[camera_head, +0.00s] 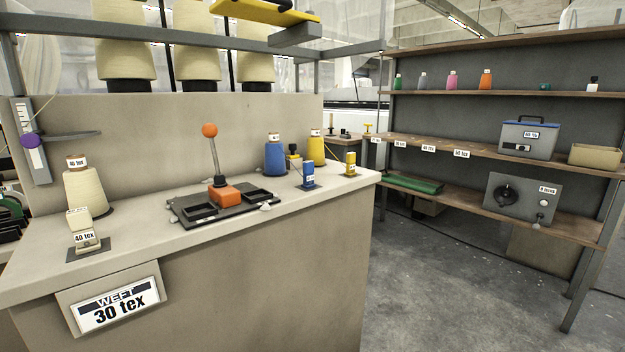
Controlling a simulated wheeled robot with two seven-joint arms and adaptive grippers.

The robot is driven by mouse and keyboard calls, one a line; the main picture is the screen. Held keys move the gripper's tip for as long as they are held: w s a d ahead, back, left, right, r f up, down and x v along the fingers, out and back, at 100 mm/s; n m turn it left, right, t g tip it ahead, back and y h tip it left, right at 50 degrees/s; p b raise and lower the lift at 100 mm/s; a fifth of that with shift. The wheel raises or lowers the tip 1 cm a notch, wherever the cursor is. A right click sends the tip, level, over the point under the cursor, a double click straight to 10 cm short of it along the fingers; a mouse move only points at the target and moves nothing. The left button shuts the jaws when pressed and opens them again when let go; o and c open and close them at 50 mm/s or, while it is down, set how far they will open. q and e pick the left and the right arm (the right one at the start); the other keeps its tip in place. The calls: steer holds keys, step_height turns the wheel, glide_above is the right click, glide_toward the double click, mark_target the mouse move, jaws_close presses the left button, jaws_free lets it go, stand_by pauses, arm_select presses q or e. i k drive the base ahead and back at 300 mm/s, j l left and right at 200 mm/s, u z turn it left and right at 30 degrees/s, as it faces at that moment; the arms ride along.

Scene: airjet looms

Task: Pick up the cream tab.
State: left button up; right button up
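The cream tab (79,221) is at the left end of the counter, in front of a cream yarn cone (86,192). It is small and blocky, with a white label on its lower front that seems to read "40 tex". It sits on a small dark plate (101,246). Nothing covers it from this side. Neither of my grippers shows in the head view.
On the counter (190,262) stand a black tray (182,212) with an orange-knobbed lever (209,131), a blue tab (308,174), a yellow tab (350,162), and blue (275,158) and yellow (316,150) cones. A purple-knobbed arm (70,136) juts out above the cream cone.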

mark_target(80, 221)
steer(key=u, duration=1.45)
